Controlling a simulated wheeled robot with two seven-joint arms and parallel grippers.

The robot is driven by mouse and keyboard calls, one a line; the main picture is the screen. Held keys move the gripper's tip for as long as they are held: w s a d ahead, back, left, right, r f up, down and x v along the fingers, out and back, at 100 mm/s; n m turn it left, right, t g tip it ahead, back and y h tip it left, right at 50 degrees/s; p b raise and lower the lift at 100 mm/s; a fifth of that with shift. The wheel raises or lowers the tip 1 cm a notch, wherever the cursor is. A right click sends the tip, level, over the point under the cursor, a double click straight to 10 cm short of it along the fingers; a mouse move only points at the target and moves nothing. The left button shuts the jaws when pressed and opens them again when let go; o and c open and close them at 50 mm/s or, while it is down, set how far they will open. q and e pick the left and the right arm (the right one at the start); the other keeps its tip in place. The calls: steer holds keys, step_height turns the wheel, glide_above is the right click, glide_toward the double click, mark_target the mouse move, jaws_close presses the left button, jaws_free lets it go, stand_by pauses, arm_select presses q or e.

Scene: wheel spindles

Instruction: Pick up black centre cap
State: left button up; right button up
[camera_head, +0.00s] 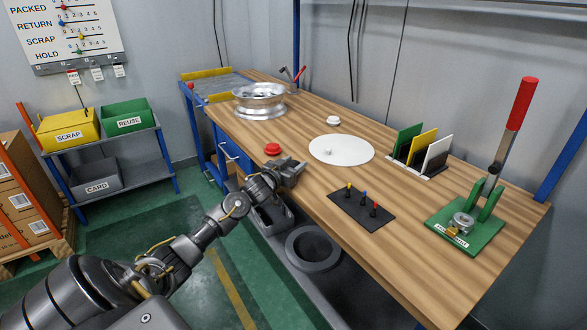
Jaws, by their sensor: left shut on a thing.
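My left gripper (295,169) is over the front edge of the wooden workbench (400,185). It is shut on a dark thing, which I take to be the black centre cap. The cap is mostly hidden by the dark fingers, and I cannot make out its outline. A red cap (272,149) lies on the bench just behind the gripper. A white cap (333,120) lies farther back. My right gripper is not in view.
A silver wheel rim (260,103) sits at the far left of the bench. A white disc (342,152), a black mat (360,210) with small coloured pegs, a card rack (421,152) and a green lever press (465,222) stand rightward. Grey bins (313,250) are below the front edge.

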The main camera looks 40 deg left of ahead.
mark_target(293, 163)
arm_select(q)
steer(key=shift+r, duration=0.1)
steer(key=shift+c, duration=0.4)
